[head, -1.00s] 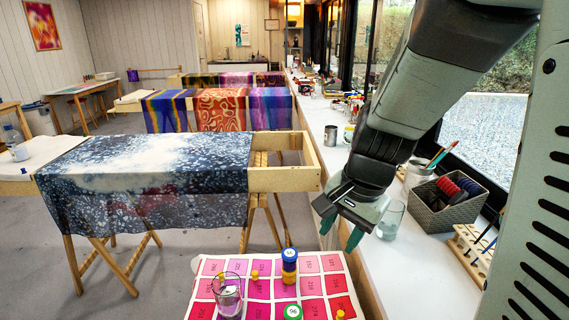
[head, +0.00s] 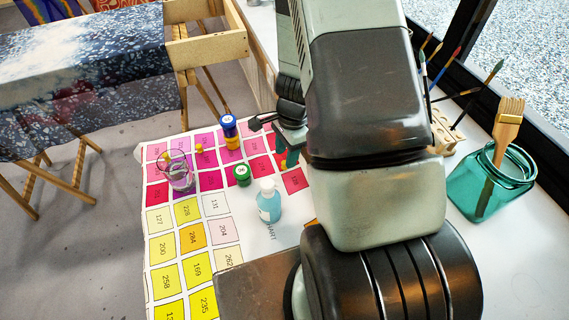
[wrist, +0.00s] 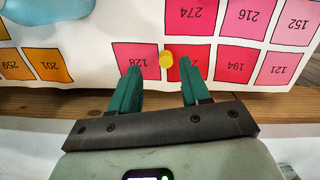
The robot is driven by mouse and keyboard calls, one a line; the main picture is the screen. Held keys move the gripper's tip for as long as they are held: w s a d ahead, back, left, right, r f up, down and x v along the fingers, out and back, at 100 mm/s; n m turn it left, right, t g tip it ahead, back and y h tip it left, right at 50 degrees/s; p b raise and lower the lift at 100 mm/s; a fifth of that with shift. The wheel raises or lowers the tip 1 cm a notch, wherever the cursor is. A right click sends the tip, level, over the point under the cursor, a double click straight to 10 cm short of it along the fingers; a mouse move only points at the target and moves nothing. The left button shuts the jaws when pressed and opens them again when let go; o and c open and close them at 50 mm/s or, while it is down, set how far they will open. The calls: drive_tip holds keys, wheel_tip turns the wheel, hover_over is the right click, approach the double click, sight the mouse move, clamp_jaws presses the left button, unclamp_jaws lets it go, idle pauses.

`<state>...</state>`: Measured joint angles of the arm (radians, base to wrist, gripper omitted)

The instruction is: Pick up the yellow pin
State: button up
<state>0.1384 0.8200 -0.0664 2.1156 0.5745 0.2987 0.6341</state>
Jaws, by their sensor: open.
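A yellow pin (wrist: 166,58) stands on the printed colour chart (wrist: 150,32), near its edge, in the wrist view. It shows between the fingertips of my gripper (wrist: 160,80), slightly beyond them, and they look apart from it. The green fingers are open and empty. In the head view my gripper (head: 286,155) is low over the chart's right side, partly hidden by my arm; I cannot make out this pin there. Another yellow pin (head: 198,148) stands farther left on the pink squares.
A glass (head: 181,178), a blue-and-yellow jar stack (head: 230,131), a green-lidded jar (head: 242,175) and a light-blue bottle (head: 269,203) stand on the chart left of my gripper. A teal jar with a brush (head: 487,185) stands on the white counter at right.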

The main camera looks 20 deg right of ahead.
drive_tip(key=shift+w+a+f, duration=0.1)
drive_tip(key=shift+w+f, duration=0.1)
drive_tip(key=shift+f, duration=1.15)
drive_tip(key=shift+w+f, duration=0.15)
drive_tip(key=shift+f, duration=1.2)
clamp_jaws()
